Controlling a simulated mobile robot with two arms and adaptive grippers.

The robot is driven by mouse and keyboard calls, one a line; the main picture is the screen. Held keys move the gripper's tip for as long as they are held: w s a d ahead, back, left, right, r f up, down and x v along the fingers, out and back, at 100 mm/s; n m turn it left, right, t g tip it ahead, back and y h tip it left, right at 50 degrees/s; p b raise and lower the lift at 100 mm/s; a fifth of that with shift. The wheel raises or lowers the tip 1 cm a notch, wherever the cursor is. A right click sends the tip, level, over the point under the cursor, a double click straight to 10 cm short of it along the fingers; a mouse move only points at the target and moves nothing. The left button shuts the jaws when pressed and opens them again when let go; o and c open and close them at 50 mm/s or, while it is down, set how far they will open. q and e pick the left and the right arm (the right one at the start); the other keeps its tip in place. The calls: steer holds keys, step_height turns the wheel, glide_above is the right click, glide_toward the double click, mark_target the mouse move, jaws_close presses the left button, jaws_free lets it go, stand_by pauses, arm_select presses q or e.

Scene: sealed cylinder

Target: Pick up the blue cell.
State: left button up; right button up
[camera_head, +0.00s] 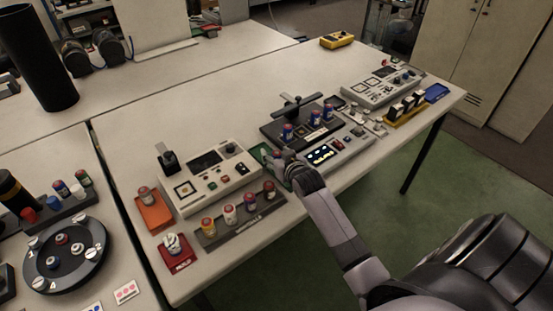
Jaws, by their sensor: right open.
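My right gripper (280,160) reaches in from the lower right to the table's front middle, over a green tray (266,152). It is open; its fingers are small and partly hidden by my own wrist. A small cell (276,155) with a reddish top shows by the fingers; I cannot tell its body colour or whether they touch it. My left gripper is not in view.
A grey rack (240,222) with several cells, an orange tray (154,213) and a red stand (176,252) are left of the gripper. A console (208,176) stands behind them. A screen panel (338,150) is close on the right. The table's back middle is clear.

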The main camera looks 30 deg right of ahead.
steer(key=shift+c, duration=0.2)
jaws_close()
stand_by(0.4)
